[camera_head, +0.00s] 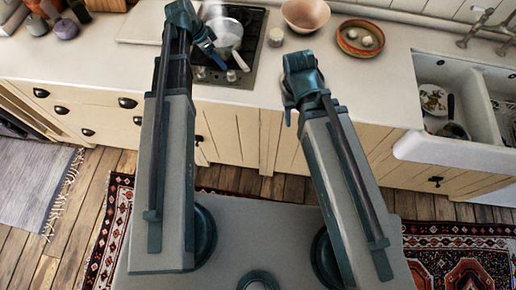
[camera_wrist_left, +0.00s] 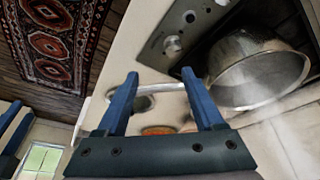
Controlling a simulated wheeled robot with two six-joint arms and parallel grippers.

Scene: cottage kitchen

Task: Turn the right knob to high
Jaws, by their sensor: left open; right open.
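The black hob (camera_head: 255,38) is set in the counter, with knobs along its front edge. The right knob (camera_wrist_left: 172,43) is silver and round, the nearest of the row in the left wrist view; it also shows small in the head view (camera_head: 231,75). Its exact setting cannot be read. My left gripper (camera_head: 216,56) is over the hob's front part. In the left wrist view its blue fingers (camera_wrist_left: 160,77) are apart with nothing gripped, the knob beyond their tips. My right gripper (camera_head: 288,108) is open and empty in front of the counter edge; its fingers are mostly hidden.
A metal pot (camera_wrist_left: 258,70) stands on the hob close to the left gripper; it also shows in the head view (camera_head: 226,32). A pink bowl (camera_head: 305,14) and an orange bowl (camera_head: 360,38) stand right of the hob. A white sink (camera_head: 455,148) is further right.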

